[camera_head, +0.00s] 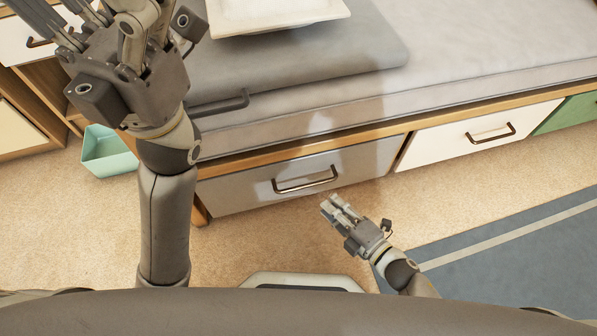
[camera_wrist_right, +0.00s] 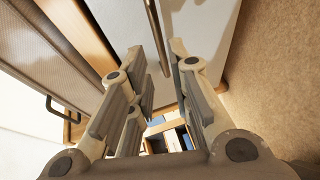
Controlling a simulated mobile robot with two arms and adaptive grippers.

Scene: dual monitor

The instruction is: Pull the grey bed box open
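The grey bed box (camera_head: 235,189) sits under the bed, its front flush with the wooden frame. Its dark bar handle (camera_head: 306,181) is on the middle of the front. My right gripper (camera_head: 335,205) is open and empty, just in front of and to the lower right of the handle. In the right wrist view the handle (camera_wrist_right: 157,35) shows in the gap between the open fingers (camera_wrist_right: 160,60), apart from them. My left gripper (camera_head: 95,22) is raised at the upper left, its fingers spread and partly cut off by the picture edge.
A white box (camera_head: 440,142) and a green box (camera_head: 568,115) are to the right under the bed. A teal bin (camera_head: 108,152) stands on the floor at the left. A white tray (camera_head: 280,12) is on the bed.

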